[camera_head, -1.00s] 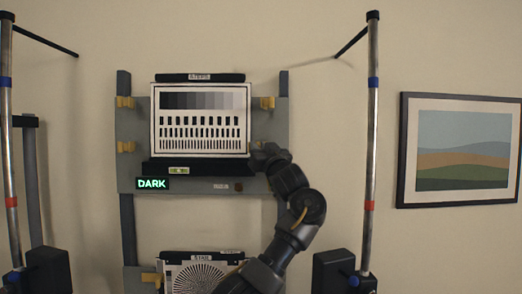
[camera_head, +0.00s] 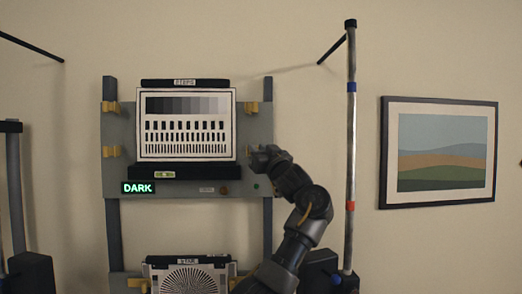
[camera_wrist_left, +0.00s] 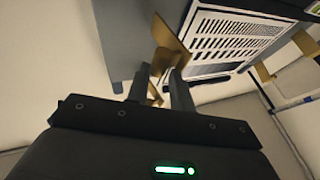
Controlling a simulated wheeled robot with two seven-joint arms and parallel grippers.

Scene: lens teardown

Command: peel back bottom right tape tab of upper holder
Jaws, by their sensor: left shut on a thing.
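The upper holder is a grey panel (camera_head: 115,172) on the wall, bearing a white test chart (camera_head: 186,125) with grey steps and black bars. Yellow tape tabs show at its upper left (camera_head: 109,107), lower left (camera_head: 111,151) and upper right (camera_head: 252,107). My left gripper (camera_head: 262,157) is at the chart's lower right and mostly covers the bottom right tab there. In the left wrist view a yellow tab (camera_wrist_left: 172,45) runs down to my left gripper (camera_wrist_left: 158,85), which is shut on it. My right gripper is not in view.
A lower holder with a star chart (camera_head: 190,278) is below, partly behind my arm. A lit DARK sign (camera_head: 138,188) is on the panel. Bare wall lies between panel and pole.

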